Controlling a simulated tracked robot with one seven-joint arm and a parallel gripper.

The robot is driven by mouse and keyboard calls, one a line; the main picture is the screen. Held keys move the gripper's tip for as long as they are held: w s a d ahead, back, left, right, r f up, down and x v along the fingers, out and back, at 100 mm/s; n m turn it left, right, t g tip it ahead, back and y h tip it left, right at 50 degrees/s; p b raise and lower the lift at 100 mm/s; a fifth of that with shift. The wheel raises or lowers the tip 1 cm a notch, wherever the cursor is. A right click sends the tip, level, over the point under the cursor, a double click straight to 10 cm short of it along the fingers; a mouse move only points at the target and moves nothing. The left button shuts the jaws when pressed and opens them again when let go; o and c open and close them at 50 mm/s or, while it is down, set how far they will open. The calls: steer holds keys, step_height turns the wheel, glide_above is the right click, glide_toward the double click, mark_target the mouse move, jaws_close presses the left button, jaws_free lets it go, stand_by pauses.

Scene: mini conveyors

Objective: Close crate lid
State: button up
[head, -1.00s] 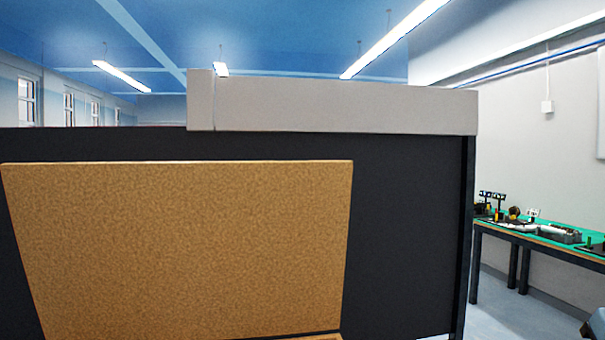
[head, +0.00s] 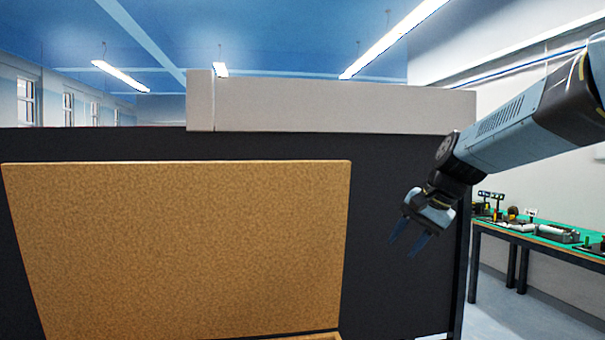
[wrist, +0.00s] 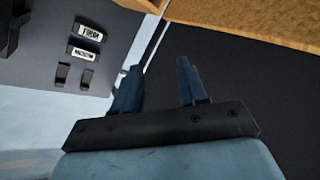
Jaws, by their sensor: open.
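The crate lid (head: 180,245) is a large tan, cork-textured panel, standing raised and nearly upright at the left and middle of the head view. Only a thin strip of the crate (head: 315,337) shows at the bottom edge, so its inside is hidden. My gripper (head: 408,245) is to the right of the lid, apart from it, with its two blue fingers pointing down and left. In the wrist view the fingers (wrist: 158,82) are spread with nothing between them. A tan edge, seemingly the lid or crate (wrist: 250,18), shows at the top right there.
A dark panel (head: 395,185) with a pale grey top beam (head: 330,107) stands behind the lid. A green-topped table (head: 550,240) with small equipment is at the right. The wrist view shows a grey panel with dark fittings (wrist: 85,50) at upper left.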

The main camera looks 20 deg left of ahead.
mark_target(288, 171)
steer(key=w+a+r+m+g+y, duration=0.1)
steer(key=w+a+r+g+y, duration=0.25)
steer(key=w+a, duration=0.4)
steer(key=w+a+r+g+y, duration=0.2)
steer(key=w+a+g+y, duration=0.25)
steer(key=a, duration=0.55)
steer(key=s+a+r+n+g, duration=0.1)
steer(key=s+a+r+g, duration=0.1)
steer(key=s+a+g, duration=0.1)
steer(key=s+a+r+n+g+y, duration=0.1)
steer(key=s+a+r+n+g, duration=0.1)
steer(key=s+a+r+g, duration=0.1)
steer(key=s+a+r+n+g+y, duration=0.1)
steer(key=s+a+r+g, duration=0.2)
steer(key=s+a, duration=0.1)
steer(key=shift+s+r, duration=0.25)
steer(key=shift+s, duration=0.1)
jaws_close()
